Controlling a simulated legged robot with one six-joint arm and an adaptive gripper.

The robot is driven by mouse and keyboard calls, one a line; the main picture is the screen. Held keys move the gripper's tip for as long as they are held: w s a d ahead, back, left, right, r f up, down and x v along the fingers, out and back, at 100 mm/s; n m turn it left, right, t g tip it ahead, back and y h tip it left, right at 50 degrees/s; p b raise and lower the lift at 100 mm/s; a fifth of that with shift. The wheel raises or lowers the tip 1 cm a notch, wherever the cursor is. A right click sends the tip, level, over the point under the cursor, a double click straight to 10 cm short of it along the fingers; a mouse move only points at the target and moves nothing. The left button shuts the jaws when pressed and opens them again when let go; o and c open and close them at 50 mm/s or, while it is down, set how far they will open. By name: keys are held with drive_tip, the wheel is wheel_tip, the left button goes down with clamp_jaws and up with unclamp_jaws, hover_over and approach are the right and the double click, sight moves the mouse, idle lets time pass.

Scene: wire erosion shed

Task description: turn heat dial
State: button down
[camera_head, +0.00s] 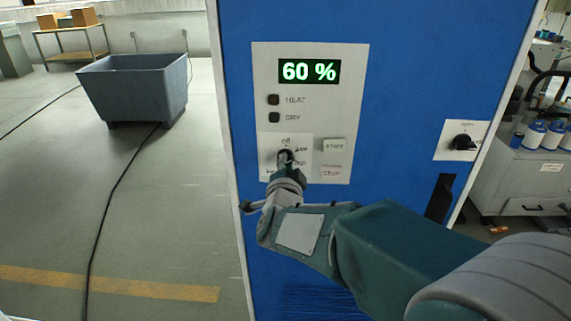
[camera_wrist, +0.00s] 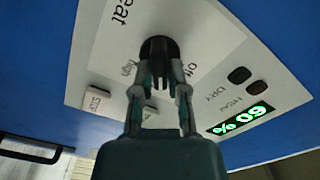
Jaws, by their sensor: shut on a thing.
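The heat dial is a round black knob (camera_wrist: 159,50) on a white plate of the blue cabinet's panel (camera_head: 311,112). In the wrist view the plate reads "heat", "off" and "high" around the knob. My gripper (camera_wrist: 159,88) has its two fingers on either side of the knob, shut on it. In the head view my gripper (camera_head: 285,160) is at the dial at the panel's lower left and hides most of it. The display (camera_head: 309,71) reads 60 % in green. The dark HEAT (camera_head: 273,99) and DRY (camera_head: 274,117) indicators look unlit.
A START button (camera_head: 334,145) and a STOP button (camera_head: 331,171) sit right of the dial. Another black knob (camera_head: 462,142) is on a white plate farther right. A grey bin (camera_head: 135,88) stands on the floor at left, with a dark cable near it.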

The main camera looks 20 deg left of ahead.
drive_tip(key=m, duration=0.8)
drive_tip(key=f+m, duration=0.1)
drive_tip(key=m, duration=0.3)
drive_tip(key=shift+m, duration=0.4)
drive_tip(key=shift+d+f, duration=0.1)
drive_tip(key=c, duration=0.6)
unclamp_jaws()
drive_tip(key=shift+c, duration=0.2)
drive_tip(key=shift+r, duration=0.2)
drive_tip(key=v, duration=1.2)
